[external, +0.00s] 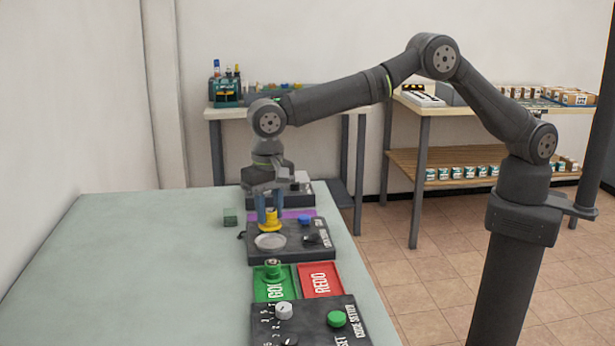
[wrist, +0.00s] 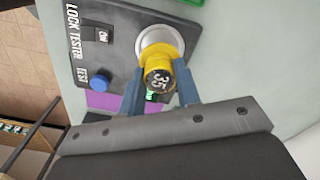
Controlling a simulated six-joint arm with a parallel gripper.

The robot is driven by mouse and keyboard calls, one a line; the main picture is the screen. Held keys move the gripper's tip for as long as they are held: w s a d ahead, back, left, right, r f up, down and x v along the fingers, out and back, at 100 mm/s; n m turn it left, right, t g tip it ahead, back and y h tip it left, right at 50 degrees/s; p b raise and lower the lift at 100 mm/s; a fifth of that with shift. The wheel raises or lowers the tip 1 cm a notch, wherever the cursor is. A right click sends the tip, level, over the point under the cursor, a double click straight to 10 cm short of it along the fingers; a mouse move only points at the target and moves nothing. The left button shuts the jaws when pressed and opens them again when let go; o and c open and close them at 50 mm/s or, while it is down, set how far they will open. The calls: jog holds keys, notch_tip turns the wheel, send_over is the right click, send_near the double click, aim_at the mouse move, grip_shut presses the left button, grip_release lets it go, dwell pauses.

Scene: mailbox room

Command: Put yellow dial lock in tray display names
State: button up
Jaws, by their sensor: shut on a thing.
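The yellow dial lock (external: 270,221) is between the fingers of my gripper (external: 270,207), at the far side of the lock tester's round silver plate (external: 270,241). In the wrist view the yellow lock (wrist: 165,45) overlaps the silver plate (wrist: 142,44), and its dark dial reads 35. My gripper (wrist: 160,88) is shut on it there. I cannot tell whether the lock touches the tester. The green GO tray (external: 266,289) and red REDO tray (external: 320,280) lie nearer the camera. A green piece (external: 273,268) stands on the GO tray.
The black lock tester (external: 286,252) has a blue button (external: 304,219) and a switch; a purple strip (wrist: 110,102) lies beside it. A code setter (external: 310,320) with a green button stands nearest. A dark green cube (external: 230,217) sits left. The table's left side (external: 140,270) is clear.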

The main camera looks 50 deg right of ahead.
jog(key=s+a, duration=0.2)
jog(key=s, duration=0.7)
jog(key=s+a, duration=0.3)
jog(key=s, duration=0.6)
jog(key=shift+f, duration=2.5)
jog(key=shift+f, duration=0.25)
jog(key=shift+f, duration=0.85)
jog(key=shift+f, duration=0.1)
jog(key=o, duration=1.4)
